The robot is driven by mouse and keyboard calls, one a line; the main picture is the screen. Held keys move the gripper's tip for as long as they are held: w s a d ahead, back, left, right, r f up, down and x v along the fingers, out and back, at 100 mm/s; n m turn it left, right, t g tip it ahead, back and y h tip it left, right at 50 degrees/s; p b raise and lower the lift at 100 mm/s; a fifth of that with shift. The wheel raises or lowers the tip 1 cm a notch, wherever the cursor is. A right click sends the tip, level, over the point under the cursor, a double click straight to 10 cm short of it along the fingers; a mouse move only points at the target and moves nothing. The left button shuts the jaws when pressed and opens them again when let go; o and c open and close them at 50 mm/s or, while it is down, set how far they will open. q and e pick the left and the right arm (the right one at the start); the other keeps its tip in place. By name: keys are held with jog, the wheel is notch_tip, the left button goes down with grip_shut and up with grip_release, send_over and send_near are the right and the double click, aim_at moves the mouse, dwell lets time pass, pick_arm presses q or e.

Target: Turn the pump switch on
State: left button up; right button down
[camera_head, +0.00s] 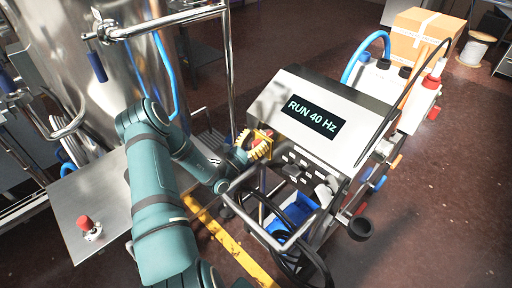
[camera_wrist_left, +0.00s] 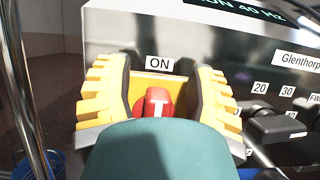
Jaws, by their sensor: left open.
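The pump switch is a red knob (camera_wrist_left: 155,103) on a yellow plate (camera_wrist_left: 158,88), seen in the left wrist view. An ON label (camera_wrist_left: 159,64) sits above it, and the knob's white mark points up toward it. My left gripper (camera_wrist_left: 160,100) is open, with one yellow finger on each side of the knob. I cannot tell if the fingers touch it. In the head view my left gripper (camera_head: 256,146) is at the left end of the control box's (camera_head: 345,108) front and mostly hides the switch. The display (camera_head: 312,117) reads RUN 40 Hz.
A black knob (camera_wrist_left: 283,126) with numbers is right of the switch. A metal rail (camera_head: 262,233) and dark hoses are below the box. A steel tank (camera_head: 80,50) stands at left. A red button (camera_head: 86,224) is on the steel plate. Capped bottles (camera_head: 374,80) stand behind the box.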

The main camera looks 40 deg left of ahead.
aim_at(256, 142)
pick_arm(q)
notch_tip(256, 142, up, 6)
jog(key=shift+f, duration=0.25)
dwell(0.5)
